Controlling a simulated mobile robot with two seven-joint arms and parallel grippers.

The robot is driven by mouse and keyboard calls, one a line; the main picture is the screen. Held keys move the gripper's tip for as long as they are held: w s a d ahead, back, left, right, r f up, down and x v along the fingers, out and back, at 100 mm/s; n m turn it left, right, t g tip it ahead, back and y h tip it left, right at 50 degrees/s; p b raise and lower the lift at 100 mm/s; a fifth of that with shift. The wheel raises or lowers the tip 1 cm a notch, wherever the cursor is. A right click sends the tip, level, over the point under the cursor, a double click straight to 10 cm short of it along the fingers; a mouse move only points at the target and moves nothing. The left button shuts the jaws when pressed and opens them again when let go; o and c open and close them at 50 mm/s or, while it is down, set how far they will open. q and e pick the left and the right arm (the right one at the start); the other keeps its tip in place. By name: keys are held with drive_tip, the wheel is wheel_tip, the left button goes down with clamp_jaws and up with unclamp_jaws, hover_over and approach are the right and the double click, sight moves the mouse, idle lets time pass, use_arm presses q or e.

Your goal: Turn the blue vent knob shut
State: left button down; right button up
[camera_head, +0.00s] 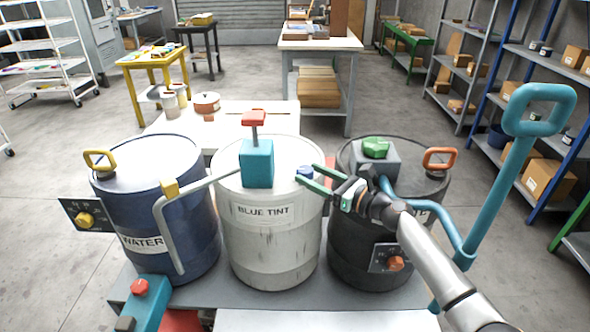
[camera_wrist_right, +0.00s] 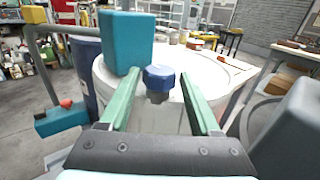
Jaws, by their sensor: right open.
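The blue vent knob (camera_head: 305,173) stands on the right side of the white drum's lid, the drum labelled BLUE TINT (camera_head: 262,245). In the right wrist view the knob (camera_wrist_right: 159,78) is a faceted blue cap on a dark stem. My right gripper (camera_head: 312,175) is open, its two green fingers pointing left toward the knob. In the wrist view the fingers (camera_wrist_right: 158,90) lie one on each side of the knob, with gaps between; I cannot tell whether their tips reach past it. My left gripper does not show.
A teal block (camera_head: 257,163) with a red-topped handle (camera_head: 254,118) stands beside the knob on the lid. A grey pipe (camera_head: 168,222) runs from it to the left. The blue WATER drum (camera_head: 150,200) is at left, the black drum (camera_head: 350,240) at right. A teal handle (camera_head: 512,170) rises at right.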

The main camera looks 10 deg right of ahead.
sight(298, 168)
drive_tip(key=b+x, duration=0.2)
drive_tip(key=x, duration=0.3)
drive_tip(key=shift+w+a, duration=0.3)
clamp_jaws()
